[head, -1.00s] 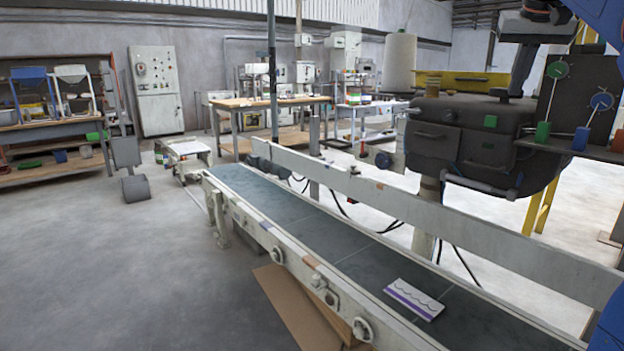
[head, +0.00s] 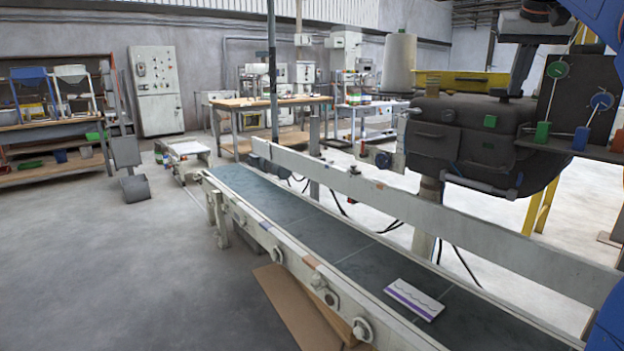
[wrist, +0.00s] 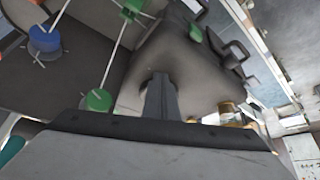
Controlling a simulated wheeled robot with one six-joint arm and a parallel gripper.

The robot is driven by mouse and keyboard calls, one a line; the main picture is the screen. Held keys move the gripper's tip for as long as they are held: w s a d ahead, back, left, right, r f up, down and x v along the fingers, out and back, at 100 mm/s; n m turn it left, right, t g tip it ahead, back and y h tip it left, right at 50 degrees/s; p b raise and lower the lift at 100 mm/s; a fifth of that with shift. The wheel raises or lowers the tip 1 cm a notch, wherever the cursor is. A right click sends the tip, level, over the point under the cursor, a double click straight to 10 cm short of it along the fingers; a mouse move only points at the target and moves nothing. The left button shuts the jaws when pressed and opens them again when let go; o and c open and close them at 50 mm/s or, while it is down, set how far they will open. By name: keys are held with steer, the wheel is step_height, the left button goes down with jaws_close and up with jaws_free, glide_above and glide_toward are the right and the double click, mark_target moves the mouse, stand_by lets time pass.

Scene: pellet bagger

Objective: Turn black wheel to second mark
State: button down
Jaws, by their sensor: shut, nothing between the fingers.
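I cannot clearly pick out a black wheel with marks in either view. A small dark round part (head: 383,160) sits beside the dark machine body in the head view; I cannot tell whether it is the wheel. My gripper (head: 515,92) points down above that machine body (head: 440,140) at the upper right. In the wrist view my gripper (wrist: 160,82) is shut and empty, with its fingers in front of the dark machine body (wrist: 185,60). I cannot tell whether the fingertips touch anything.
A dark panel with a green dial (head: 558,70) and a blue dial (head: 601,101) stands right of my gripper. A conveyor (head: 290,215) carries a white and purple packet (head: 414,299).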

steer(key=shift+w+a, duration=0.1)
steer(key=shift+a, duration=0.15)
stand_by(0.3)
steer(key=shift+s+a, duration=0.15)
steer(key=shift+s, duration=0.2)
step_height(320, 180, up, 6)
stand_by(0.5)
steer(key=s+a+f+n, duration=0.1)
steer(key=s+a+f, duration=0.4)
steer(key=s+f, duration=0.5)
steer(key=s+a+f+n+y, duration=0.1)
steer(key=s+a+f, duration=0.5)
steer(key=f, duration=1.8)
steer(key=s+a+f+n+y, duration=0.1)
steer(key=s+a+f, duration=0.4)
steer(key=s+f, duration=1.1)
steer(key=shift+a+f+n+g, duration=0.3)
steer(key=shift+a+f+n, duration=0.05)
steer(key=shift+f+n, duration=0.35)
steer(key=shift+s, duration=0.1)
